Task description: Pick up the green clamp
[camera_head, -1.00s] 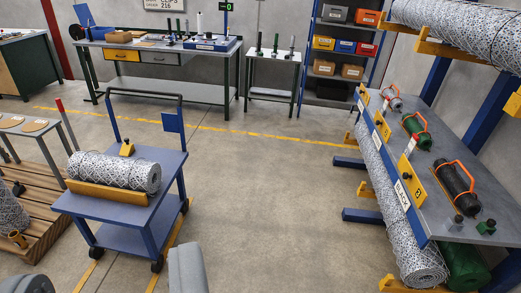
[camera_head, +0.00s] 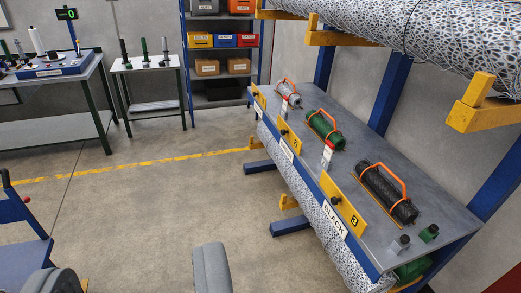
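A small green block-like piece (camera_head: 428,233) stands near the front right corner of the grey rack shelf (camera_head: 400,175); it may be the green clamp, but it is too small to be sure. A similar dark grey piece (camera_head: 400,245) stands just left of it. A green cylinder with an orange handle (camera_head: 325,130) lies farther back on the shelf. An upright green tool (camera_head: 144,50) stands on the small back table. My gripper (camera_head: 131,276) shows two grey fingers at the bottom edge, spread wide apart and empty, far from the shelf.
A black cylinder with an orange handle (camera_head: 387,192) and a grey one (camera_head: 288,95) share the shelf, behind yellow plates. Mesh rolls (camera_head: 400,30) hang above and below. Blue rack feet (camera_head: 290,226) jut onto the floor. A blue cart (camera_head: 22,235) is at left. The middle floor is clear.

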